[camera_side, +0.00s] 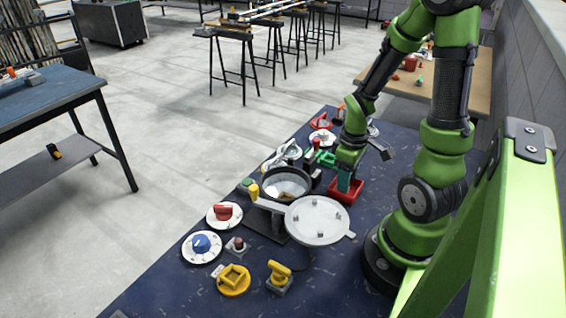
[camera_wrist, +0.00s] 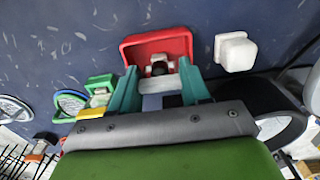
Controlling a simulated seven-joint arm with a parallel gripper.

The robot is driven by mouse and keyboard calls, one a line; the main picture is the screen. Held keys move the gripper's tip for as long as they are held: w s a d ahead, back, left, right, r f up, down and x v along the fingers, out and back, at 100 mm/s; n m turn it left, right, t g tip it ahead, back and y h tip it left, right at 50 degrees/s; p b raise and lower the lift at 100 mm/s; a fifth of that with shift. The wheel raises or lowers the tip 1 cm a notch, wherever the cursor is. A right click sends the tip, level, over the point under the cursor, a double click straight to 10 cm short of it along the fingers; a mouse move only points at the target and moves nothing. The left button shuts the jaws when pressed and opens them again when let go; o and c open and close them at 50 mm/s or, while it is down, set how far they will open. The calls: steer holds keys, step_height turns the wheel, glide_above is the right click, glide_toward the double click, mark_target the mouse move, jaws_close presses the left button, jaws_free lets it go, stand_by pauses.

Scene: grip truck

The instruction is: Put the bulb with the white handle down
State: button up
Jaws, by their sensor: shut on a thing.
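My gripper (camera_wrist: 160,83) is shut on the bulb with the white handle. In the wrist view its pale grey-white handle (camera_wrist: 158,86) shows between the two teal fingers, with a dark round part just beyond it. The bulb is at the red tray (camera_wrist: 132,46), within its outline. I cannot tell whether it touches the tray's floor. In the side view my gripper (camera_side: 344,180) points down at the red tray (camera_side: 351,196), and the fingers hide the bulb.
A white rounded block (camera_wrist: 235,52) lies just right of the tray in the wrist view. Several dials and knobs crowd the blue table's left edge.

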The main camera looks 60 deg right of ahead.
steer(key=shift+f, duration=0.1)
steer(key=o, duration=1.1)
step_height(320, 180, up, 12)
steer(key=w+a+r+m+t, duration=0.1)
steer(key=a+r+t, duration=0.1)
steer(key=a, duration=0.3)
steer(key=w+a+r+m+t+y, duration=0.1)
steer(key=w+a+r+t, duration=0.1)
steer(key=a+r, duration=0.2)
steer(key=w+a+r+m+t+y, duration=0.1)
steer(key=a+r+m+t, duration=0.1)
steer(key=a, duration=0.6)
steer(key=shift+w+a+r+t, duration=0.15)
steer(key=shift+w+r+t, duration=0.15)
steer(key=shift+r+t, duration=0.4)
steer(key=shift+r, duration=0.1)
